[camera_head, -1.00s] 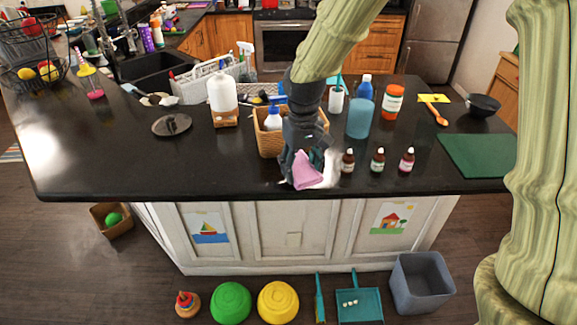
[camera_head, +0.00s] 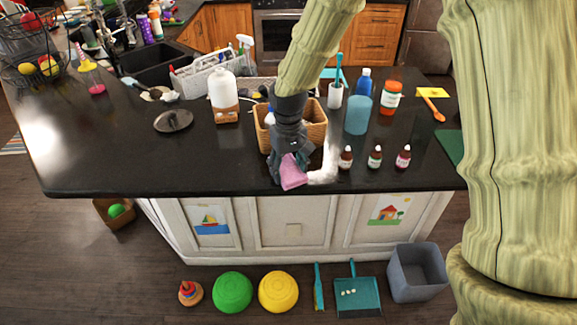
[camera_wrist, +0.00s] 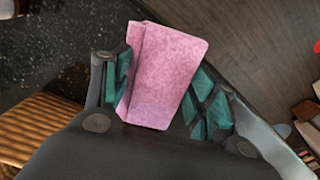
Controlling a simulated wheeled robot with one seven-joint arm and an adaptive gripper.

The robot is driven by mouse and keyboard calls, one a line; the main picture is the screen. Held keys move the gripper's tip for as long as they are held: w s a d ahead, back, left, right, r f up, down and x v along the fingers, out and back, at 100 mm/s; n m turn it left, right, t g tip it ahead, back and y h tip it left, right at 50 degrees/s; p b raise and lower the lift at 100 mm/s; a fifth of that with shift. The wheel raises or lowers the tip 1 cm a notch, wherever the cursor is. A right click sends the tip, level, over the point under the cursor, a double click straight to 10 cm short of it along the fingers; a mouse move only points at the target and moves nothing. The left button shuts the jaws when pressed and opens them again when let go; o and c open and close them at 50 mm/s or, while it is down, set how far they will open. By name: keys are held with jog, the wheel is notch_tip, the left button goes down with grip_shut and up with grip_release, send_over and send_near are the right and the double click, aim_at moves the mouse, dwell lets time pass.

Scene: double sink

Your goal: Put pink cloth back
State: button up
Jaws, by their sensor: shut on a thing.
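The pink cloth (camera_head: 292,173) is in my gripper (camera_head: 287,162), at the front edge of the black counter. In the wrist view the pink cloth (camera_wrist: 165,75) is a folded piece between the two teal-padded fingers of my gripper (camera_wrist: 160,92), which are shut on it. The cloth sticks out past the fingertips, above or over the counter edge; I cannot tell its exact height. A wicker basket (camera_head: 312,130) stands just behind my gripper and is partly hidden by it. A white streak or patch (camera_head: 328,165) lies on the counter right of the cloth.
Several small brown bottles (camera_head: 375,157) stand right of my gripper. A blue cup (camera_head: 357,114) and an orange-white jar (camera_head: 390,97) stand behind them. A white bottle (camera_head: 223,92) and a dark round lid (camera_head: 174,121) are to the left. The front left counter is clear.

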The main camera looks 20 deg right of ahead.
aim_at(288, 170)
jog(key=shift+f, duration=0.2)
jog(key=o, duration=1)
jog(key=shift+r, duration=0.1)
notch_tip(288, 170, up, 12)
jog(key=b, duration=0.3)
jog(key=shift+r, duration=0.1)
